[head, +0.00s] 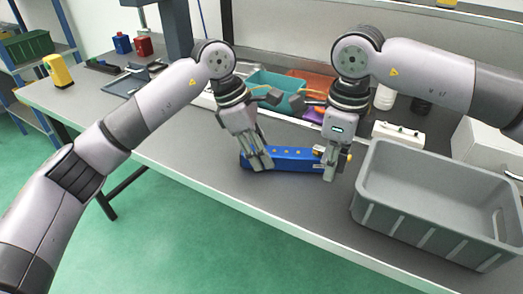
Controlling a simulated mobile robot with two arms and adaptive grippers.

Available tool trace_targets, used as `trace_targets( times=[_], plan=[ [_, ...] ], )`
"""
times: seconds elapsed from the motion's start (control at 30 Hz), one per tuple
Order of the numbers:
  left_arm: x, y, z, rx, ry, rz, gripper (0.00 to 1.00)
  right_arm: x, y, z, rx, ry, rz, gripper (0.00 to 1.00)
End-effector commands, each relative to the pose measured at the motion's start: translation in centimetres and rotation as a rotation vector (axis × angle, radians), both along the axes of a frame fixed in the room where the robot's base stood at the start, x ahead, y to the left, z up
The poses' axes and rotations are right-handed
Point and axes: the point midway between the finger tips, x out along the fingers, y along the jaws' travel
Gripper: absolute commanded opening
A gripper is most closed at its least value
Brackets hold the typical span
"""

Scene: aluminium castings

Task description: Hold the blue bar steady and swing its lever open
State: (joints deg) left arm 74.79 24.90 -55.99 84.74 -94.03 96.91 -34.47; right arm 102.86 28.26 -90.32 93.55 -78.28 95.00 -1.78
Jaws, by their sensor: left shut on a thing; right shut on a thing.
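The blue bar (293,157) lies on the grey workbench, with several small yellowish spots along its top. My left gripper (262,164) points down and is shut on the bar near its left end. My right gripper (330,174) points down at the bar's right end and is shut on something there. Small brass-coloured parts (348,156) show beside the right fingers. The lever is hard to make out, because the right gripper covers most of that end, so its angle cannot be told.
A large grey crate (432,219) stands close to the right of the bar. Behind are a teal bin (283,86), an orange bin (313,82) and a white block (398,135). The bench's front edge (265,206) is near the bar. Bench left of the bar is clear.

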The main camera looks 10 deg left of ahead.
Motion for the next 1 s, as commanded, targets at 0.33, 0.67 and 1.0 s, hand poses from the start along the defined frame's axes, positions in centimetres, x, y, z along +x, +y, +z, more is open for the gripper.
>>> trace_targets(
  times=[0.33,0.67,1.0],
  plan=[
    [0.0,0.0,0.1,-0.001,-0.001,-0.002,0.00,0.5,-0.9,0.0,-0.002,0.000,-0.002,0.00],
    [0.0,0.0,0.1,-0.001,-0.001,-0.002,0.00,0.5,-0.9,0.0,-0.001,-0.001,-0.002,0.00],
    [0.0,0.0,0.1,-0.001,-0.001,-0.002,0.00,1.0,-1.5,0.0,-0.001,0.000,-0.002,0.00]
  ],
)
